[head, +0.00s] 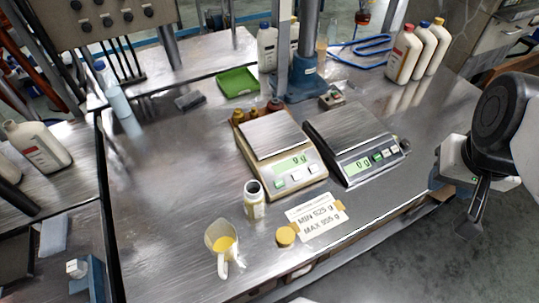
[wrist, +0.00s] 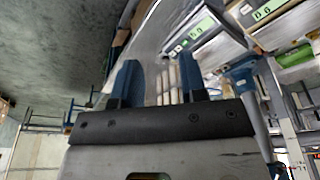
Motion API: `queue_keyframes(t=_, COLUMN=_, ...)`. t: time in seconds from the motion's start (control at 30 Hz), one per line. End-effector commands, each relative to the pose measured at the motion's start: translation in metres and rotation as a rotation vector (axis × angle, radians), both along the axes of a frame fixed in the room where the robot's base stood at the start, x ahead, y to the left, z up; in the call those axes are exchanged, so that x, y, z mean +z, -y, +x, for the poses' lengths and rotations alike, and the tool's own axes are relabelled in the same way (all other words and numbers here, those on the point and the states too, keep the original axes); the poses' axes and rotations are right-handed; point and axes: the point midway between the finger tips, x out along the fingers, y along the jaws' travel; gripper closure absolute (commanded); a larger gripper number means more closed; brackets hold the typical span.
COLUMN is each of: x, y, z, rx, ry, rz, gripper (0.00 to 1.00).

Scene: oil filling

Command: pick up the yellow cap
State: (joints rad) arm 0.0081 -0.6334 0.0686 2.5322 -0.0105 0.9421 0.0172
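The yellow cap (head: 286,236) lies on the metal table (head: 180,185), beside the left edge of a paper card (head: 318,222) reading MIN 925 g and MAX 955 g. My gripper (head: 470,222) hangs off the table's right side, over the floor and well apart from the cap. In the wrist view its two blue fingers (wrist: 158,82) stand apart with nothing between them, so it is open and empty. The cap is not visible in the wrist view.
An uncapped bottle (head: 254,203) and a jug of yellow liquid (head: 222,246) stand left of the cap. Two scales (head: 285,178) (head: 362,164) reading 0 g sit behind it. Capped bottles (head: 405,55) stand at the back right.

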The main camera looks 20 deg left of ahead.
Motion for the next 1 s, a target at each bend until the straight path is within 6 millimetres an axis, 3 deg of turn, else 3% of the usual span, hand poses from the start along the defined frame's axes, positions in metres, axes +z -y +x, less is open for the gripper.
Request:
queue_keyframes(t=0.27, x=0.0, y=0.0, z=0.0, rx=0.0, ry=0.0, rz=0.0, gripper=0.59)
queue_keyframes(t=0.53, x=0.0, y=0.0, z=0.0, rx=0.0, ry=0.0, rz=0.0, gripper=0.2)
queue_keyframes(t=1.0, x=-0.0044, y=-0.0056, z=0.0029, rx=0.033, ry=-0.006, rz=-0.004, gripper=0.2)
